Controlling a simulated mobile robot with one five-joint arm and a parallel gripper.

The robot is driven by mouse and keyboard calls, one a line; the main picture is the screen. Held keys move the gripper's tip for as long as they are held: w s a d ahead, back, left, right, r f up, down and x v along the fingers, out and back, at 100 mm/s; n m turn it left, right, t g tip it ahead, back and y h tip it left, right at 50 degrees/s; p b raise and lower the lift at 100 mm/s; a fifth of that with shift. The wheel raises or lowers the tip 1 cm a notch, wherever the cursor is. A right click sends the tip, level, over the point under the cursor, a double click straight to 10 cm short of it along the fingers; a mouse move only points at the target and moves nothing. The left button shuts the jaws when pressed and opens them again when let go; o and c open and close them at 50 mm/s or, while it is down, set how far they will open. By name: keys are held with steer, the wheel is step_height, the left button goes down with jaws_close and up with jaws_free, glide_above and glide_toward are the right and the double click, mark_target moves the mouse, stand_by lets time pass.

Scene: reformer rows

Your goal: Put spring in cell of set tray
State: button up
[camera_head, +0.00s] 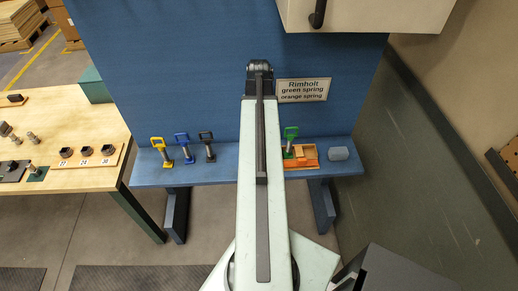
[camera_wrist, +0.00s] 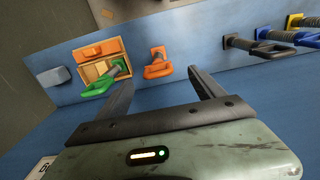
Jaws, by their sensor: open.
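The orange spring (camera_wrist: 158,63), with a loop handle, stands on the blue shelf in the wrist view, beside the set tray. In the head view my arm hides it. The set tray (camera_wrist: 82,71) is a light wooden box with cells and an orange piece at its far side; it also shows in the head view (camera_head: 309,163). The green spring (camera_wrist: 114,68) stands in a tray cell, its green handle (camera_head: 291,132) upright in the head view. My gripper (camera_wrist: 162,76) is open and empty, its fingers on the near side of the orange spring, one towards each side.
A grey block (camera_head: 338,153) sits right of the tray. Yellow (camera_head: 160,150), blue (camera_head: 184,147) and black (camera_head: 207,146) springs stand at the shelf's left. A wooden table (camera_head: 70,120) stands left.

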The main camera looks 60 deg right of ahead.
steer(key=f+b, duration=0.4)
steer(key=f, duration=0.1)
steer(key=f+b, duration=0.2)
steer(key=b, duration=0.1)
steer(key=shift+s+d+f, duration=0.1)
steer(key=shift+d+f, duration=0.25)
steer(key=shift+f, duration=0.05)
steer(key=shift+r, duration=0.15)
steer(key=shift+c, duration=0.4)
jaws_close()
